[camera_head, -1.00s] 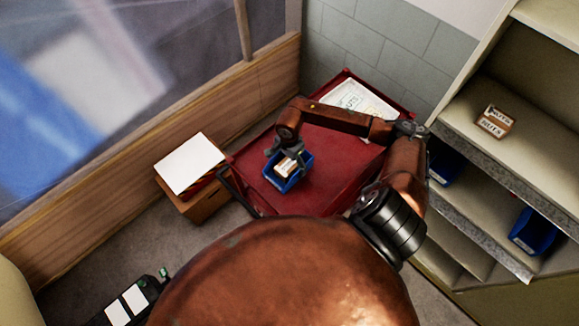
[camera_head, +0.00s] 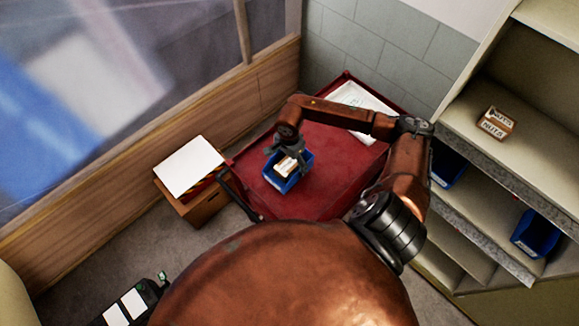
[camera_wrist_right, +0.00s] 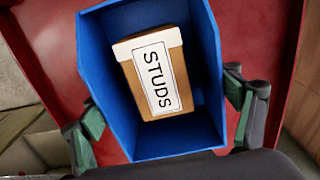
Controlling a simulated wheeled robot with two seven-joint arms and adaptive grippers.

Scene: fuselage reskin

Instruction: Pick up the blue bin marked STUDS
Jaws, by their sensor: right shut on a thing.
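The blue bin (camera_head: 294,184) is on or just above the red cart top (camera_head: 325,190); I cannot tell if it touches. In the right wrist view the bin (camera_wrist_right: 112,75) holds a brown and white box (camera_wrist_right: 160,75) labelled STUDS. My right gripper (camera_head: 287,158) reaches down over the bin's far side. It is shut on the bin, with its green-padded fingers (camera_wrist_right: 168,120) at either side of the bin in the wrist view. The exact contact is partly hidden. My left gripper is not seen.
White papers (camera_head: 360,108) lie at the cart's far end. A shelf (camera_head: 535,150) on the right holds a NUTS box (camera_head: 496,122) and blue bins, one (camera_head: 536,233) lower down. A wooden box (camera_head: 200,204) with a white top stands left of the cart, near the wood-panelled wall.

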